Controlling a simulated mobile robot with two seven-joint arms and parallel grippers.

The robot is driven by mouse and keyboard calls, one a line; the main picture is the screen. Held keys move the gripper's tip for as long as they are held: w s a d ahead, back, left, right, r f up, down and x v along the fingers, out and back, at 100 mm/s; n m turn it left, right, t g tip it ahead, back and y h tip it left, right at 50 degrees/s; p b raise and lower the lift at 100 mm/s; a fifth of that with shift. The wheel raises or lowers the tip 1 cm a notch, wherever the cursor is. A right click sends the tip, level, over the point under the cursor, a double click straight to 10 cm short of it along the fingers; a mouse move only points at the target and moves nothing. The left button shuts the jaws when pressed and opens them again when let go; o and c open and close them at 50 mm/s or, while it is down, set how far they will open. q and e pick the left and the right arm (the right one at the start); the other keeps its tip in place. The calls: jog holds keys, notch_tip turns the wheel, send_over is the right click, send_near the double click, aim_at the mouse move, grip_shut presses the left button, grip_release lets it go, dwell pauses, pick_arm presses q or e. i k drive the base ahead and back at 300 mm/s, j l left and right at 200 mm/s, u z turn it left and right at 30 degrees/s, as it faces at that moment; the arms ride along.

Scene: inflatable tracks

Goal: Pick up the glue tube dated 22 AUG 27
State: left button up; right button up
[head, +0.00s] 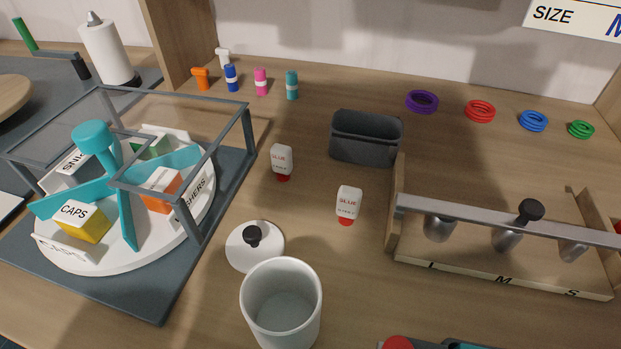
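One glue tube (282,158) is further back and to the left. Neither of my grippers is in view.
A white cup (281,325) and a knobbed lid (247,258) stand in front. A dark grey bin (365,152) is behind the tubes. A framed carousel (60,257) is at left, a wooden rack (500,273) at right. Red and teal items show at the bottom edge.

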aim_at(281, 155)
jog(key=k+l+z, duration=0.1)
jog(key=k, duration=0.4)
jog(key=k+l, duration=0.3)
jog(key=k, duration=0.15)
jog(key=k+l+z, duration=0.15)
jog(key=k, duration=0.35)
